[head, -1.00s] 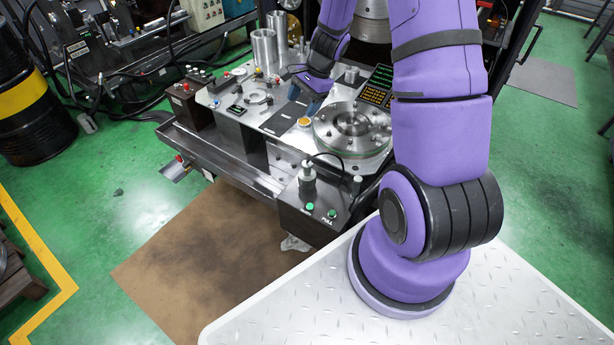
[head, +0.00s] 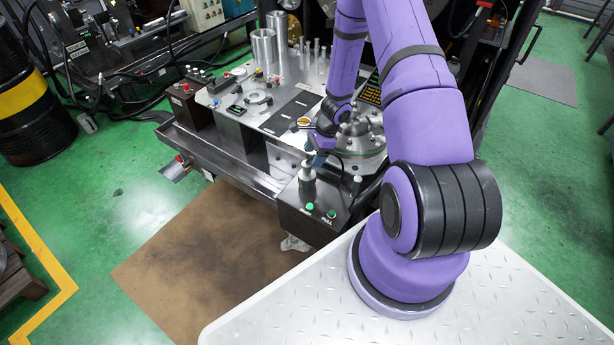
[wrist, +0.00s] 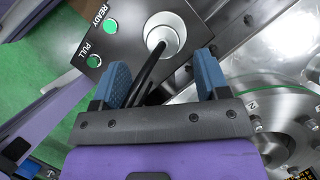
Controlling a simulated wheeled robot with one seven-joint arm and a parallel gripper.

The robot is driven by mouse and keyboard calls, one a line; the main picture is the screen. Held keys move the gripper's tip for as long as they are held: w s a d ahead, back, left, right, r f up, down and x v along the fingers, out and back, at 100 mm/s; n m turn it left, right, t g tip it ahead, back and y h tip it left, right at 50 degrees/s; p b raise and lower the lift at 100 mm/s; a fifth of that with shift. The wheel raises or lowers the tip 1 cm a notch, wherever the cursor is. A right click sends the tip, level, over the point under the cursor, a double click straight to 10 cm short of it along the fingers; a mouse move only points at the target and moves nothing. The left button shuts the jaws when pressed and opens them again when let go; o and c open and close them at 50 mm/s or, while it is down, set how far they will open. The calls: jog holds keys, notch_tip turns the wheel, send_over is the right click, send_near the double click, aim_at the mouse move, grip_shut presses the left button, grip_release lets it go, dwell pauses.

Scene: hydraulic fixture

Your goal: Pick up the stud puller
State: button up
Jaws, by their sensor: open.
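What looks like the stud puller, a pale grey and white cylinder (head: 307,180) with a black cable, stands upright on a dark box (head: 318,213) with two green buttons. In the wrist view the round white end of the cylinder (wrist: 165,36) shows just beyond the fingertips, beside the READY and PULL labels. My gripper (wrist: 163,72) is open, with blue finger pads spread to either side and the black cable seen between them. In the head view my gripper (head: 318,155) is just behind and above the cylinder, apart from it. Its fingers are partly hidden there.
A round metal flange (head: 362,138) with bolts lies close to my wrist. Steel cylinders (head: 264,50) and several thin upright studs (head: 316,52) stand at the back of the fixture plate. A long metal rail (head: 225,160) runs along the fixture's front left.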

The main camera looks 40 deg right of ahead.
aim_at(308, 163)
jog(key=shift+w+x, duration=0.15)
jog(key=shift+x, duration=1.25)
jog(key=shift+w+x, duration=0.1)
jog(key=shift+x, duration=1.25)
jog(key=shift+a, duration=0.1)
grip_shut()
jog(key=shift+r, duration=0.1)
